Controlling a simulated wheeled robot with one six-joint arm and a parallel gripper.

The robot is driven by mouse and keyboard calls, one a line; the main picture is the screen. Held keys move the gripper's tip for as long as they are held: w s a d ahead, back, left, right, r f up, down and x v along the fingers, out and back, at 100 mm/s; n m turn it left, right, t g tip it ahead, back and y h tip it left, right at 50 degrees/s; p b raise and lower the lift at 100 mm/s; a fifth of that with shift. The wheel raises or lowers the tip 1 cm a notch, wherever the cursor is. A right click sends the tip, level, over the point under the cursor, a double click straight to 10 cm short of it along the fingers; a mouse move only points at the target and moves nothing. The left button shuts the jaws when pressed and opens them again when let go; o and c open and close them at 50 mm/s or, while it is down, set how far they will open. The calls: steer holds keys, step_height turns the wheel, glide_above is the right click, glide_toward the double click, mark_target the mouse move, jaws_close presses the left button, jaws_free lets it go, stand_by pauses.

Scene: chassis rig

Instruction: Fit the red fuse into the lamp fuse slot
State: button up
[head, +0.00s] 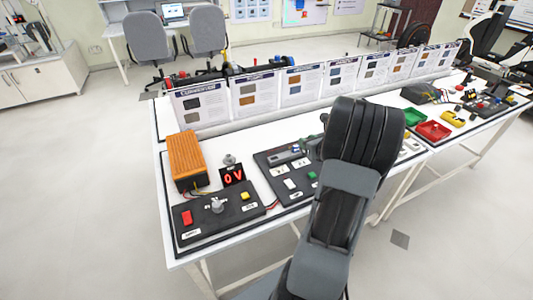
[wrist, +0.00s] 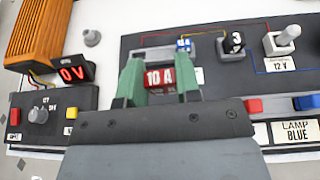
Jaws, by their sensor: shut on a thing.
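The red fuse (wrist: 160,78), marked 10 A, sits between the two green fingers of my gripper (wrist: 161,74) in the wrist view. My gripper is shut on it, with a finger on each side. The fuse is over the left part of a dark wired panel (wrist: 215,75). A small blue piece (wrist: 184,44) on a light mount is just beyond and right of the fuse. I cannot make out the lamp fuse slot for certain, as the fingers and fuse cover part of the panel.
A black knob (wrist: 232,43) and a 12 V toggle switch (wrist: 285,40) rise from the panel to the right. An orange power supply (head: 186,160), a 0 V display (head: 233,175) and a control box (head: 218,208) stand left. Upright cards (head: 249,92) line the back.

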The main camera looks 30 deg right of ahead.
steer(key=w+a+f, duration=0.1)
steer(key=w+f, duration=0.1)
steer(key=w, duration=0.1)
steer(key=w+a+f, duration=0.2)
steer(key=w+f, duration=0.1)
steer(key=w, duration=0.1)
steer(key=w+a+f, duration=0.2)
steer(key=w, duration=0.2)
steer(key=shift+w+f, duration=0.15)
steer(key=shift+f, duration=0.2)
steer(key=shift+w+a+f, duration=0.3)
steer(key=shift+w+f, duration=0.1)
steer(key=shift+f, duration=0.2)
steer(key=shift+w+f+p, duration=0.2)
steer(key=shift+f+p, duration=0.25)
steer(key=shift+f, duration=1.25)
steer(key=shift+f, duration=0.2)
steer(key=o, duration=0.9)
